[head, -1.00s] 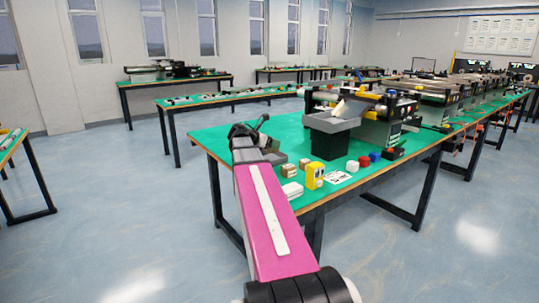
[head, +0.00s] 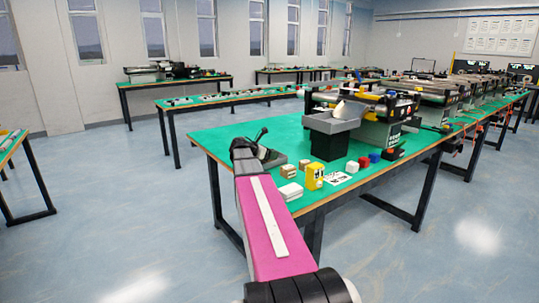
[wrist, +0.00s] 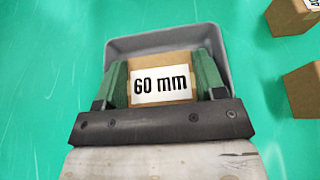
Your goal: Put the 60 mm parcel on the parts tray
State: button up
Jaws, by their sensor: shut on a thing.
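The 60 mm parcel (wrist: 142,104), a brown box with a white "60 mm" label, is in the wrist view. My gripper (wrist: 160,66) is shut on it, with one green finger on each side. A grey tray (wrist: 165,40) with raised walls lies beneath and beyond the parcel. The parcel overlaps the tray's opening in this view; I cannot tell whether it touches the tray floor. The tray's near side is hidden by my gripper. In the head view my arm hides the parcel, and the dark tray (head: 274,159) shows only partly beyond my arm.
Two other brown boxes (wrist: 295,14) (wrist: 304,92) lie right of the tray in the wrist view. In the head view a white box (head: 290,190), a yellow box (head: 314,177) and small blocks stand near the table's edge. A grey bin (head: 332,122) stands behind. The green tabletop (head: 222,140) is clear at left.

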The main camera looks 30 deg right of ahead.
jog(key=o, duration=1)
jog(key=shift+f, duration=0.1)
jog(key=shift+o, duration=0.2)
jog(key=v, duration=1.2)
